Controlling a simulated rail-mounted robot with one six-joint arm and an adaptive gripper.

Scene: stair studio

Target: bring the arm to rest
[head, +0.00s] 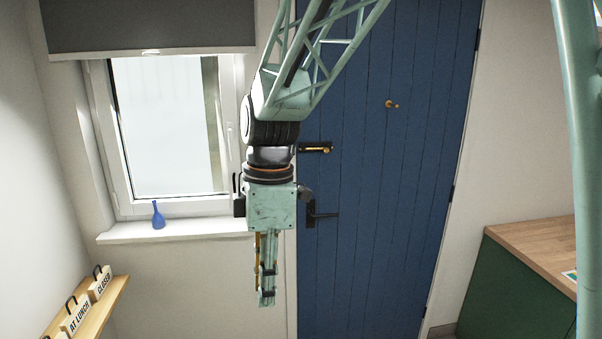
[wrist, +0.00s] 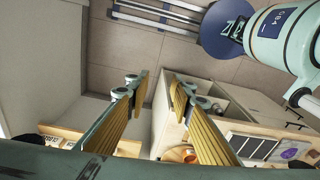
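My gripper (head: 267,298) hangs straight down from the arm in the head view, seen edge-on. It is in front of the wall between the window and the blue door (head: 390,190). In the wrist view my gripper (wrist: 160,84) shows two fingers with yellowish ribbed pads. They stand apart with nothing between them, so it is open and empty. It touches nothing that I can see.
A blue vase (head: 158,216) stands on the white windowsill (head: 180,230). A wooden shelf (head: 112,300) at lower left holds signs reading "CLOSED" and "AT LUNCH". A green cabinet with a wooden top (head: 545,248) stands at right. Shelving with small items shows below in the wrist view.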

